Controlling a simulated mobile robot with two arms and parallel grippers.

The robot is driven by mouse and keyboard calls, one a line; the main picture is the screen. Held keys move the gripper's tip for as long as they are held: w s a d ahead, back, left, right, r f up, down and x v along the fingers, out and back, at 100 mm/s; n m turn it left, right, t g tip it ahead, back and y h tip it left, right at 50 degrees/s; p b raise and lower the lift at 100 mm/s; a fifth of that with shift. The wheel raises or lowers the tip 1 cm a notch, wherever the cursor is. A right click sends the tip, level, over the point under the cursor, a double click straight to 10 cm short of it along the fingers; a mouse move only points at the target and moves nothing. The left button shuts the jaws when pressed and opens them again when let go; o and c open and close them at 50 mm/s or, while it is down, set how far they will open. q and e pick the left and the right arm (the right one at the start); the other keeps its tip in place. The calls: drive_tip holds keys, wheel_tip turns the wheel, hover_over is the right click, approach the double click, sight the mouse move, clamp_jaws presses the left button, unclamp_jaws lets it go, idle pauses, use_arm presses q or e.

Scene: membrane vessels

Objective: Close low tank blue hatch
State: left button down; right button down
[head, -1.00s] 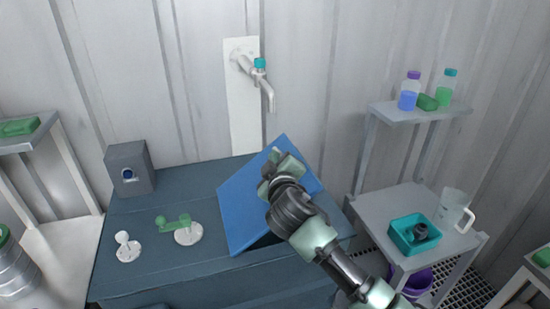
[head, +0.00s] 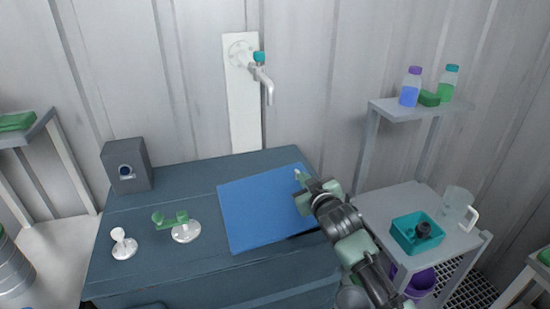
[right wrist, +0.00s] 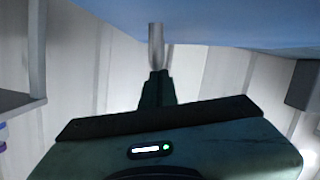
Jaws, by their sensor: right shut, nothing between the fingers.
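In the right wrist view the shut fingers (right wrist: 157,45) show beside the blue hatch surface (right wrist: 230,22), which fills the top of that picture. Whether they touch it is unclear. My left gripper is not in view.
A green-handled valve (head: 182,228), a small white fitting (head: 122,244) and a grey box (head: 127,167) stand on the tank's left part. A tap (head: 262,78) is on the wall behind. A grey table (head: 380,205) with a teal tray (head: 397,240) and a jug (head: 456,208) is at right.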

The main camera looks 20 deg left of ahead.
drive_tip(key=f, duration=0.2)
drive_tip(key=d+f+b, duration=0.1)
drive_tip(key=shift+w+f, duration=0.2)
drive_tip(key=shift+w, duration=0.15)
drive_tip(key=shift+f, duration=0.15)
